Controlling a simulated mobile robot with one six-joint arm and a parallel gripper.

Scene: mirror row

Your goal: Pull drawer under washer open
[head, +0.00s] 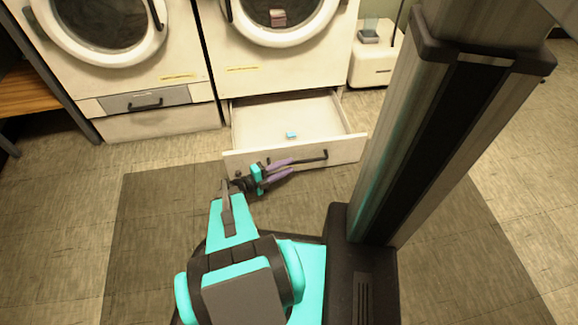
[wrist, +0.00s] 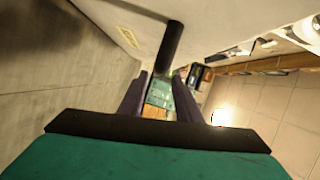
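The drawer (head: 345,150) under the right-hand washer (head: 270,68) is pulled out, and its inside shows from above. Its front carries a black bar handle (head: 325,155), which also shows as a dark bar in the wrist view (wrist: 171,42). My gripper (head: 293,166) is at the drawer front, by the handle. Its two purple fingers stand apart, and the wrist view (wrist: 162,76) shows a gap between them with the handle's near end at their tips. I cannot tell whether a finger touches the handle. A small light-blue item (head: 291,135) lies in the drawer.
A second washer (head: 120,60) stands to the left, with a closed grey panel and black handle (head: 146,104) below it. A small white cabinet (head: 372,66) stands to the right. A wooden bench (head: 25,90) is at the far left.

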